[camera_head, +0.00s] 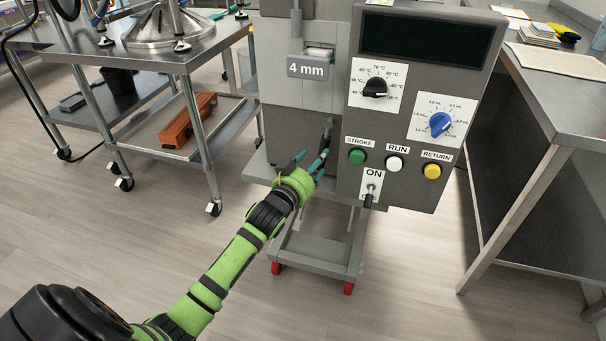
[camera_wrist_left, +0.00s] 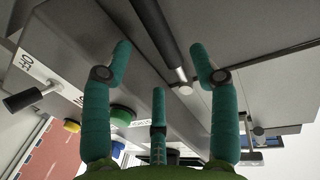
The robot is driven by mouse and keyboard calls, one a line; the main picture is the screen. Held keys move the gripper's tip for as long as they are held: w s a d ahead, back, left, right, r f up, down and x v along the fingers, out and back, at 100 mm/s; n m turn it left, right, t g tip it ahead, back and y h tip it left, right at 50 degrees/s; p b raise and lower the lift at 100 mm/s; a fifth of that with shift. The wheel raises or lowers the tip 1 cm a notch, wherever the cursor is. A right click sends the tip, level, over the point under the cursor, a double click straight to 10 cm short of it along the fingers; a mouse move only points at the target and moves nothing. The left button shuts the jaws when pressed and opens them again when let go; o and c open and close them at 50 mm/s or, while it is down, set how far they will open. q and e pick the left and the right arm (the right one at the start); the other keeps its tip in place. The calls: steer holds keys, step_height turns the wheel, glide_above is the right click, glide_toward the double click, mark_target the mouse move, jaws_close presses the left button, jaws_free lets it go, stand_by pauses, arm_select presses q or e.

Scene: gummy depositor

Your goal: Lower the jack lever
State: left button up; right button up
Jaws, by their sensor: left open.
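The jack lever looks to be the black rod with a bright metal end (camera_wrist_left: 170,45) in the left wrist view. It comes down from the top of the picture, between the two longer fingers of my left gripper (camera_wrist_left: 159,62). The fingers are apart and none clearly touches the rod. In the head view a small dark rod, likely the same lever (camera_head: 328,130), shows on the machine front just above my left gripper (camera_head: 313,157). The gripper is open, left of the green stroke button (camera_head: 357,157). Its teal fingers partly hide what is behind them. My right gripper is out of view.
The grey machine's control panel (camera_head: 408,150) is close to the right of the gripper, with dials, buttons and a toggle switch (camera_head: 371,188). A metal cart (camera_head: 150,62) stands left. A steel table (camera_head: 560,85) stands right. The floor in front is clear.

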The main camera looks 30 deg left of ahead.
arm_select(q)
steer(key=s, duration=0.7)
steer(key=shift+d+r, duration=0.15)
steer(key=shift+r, duration=0.15)
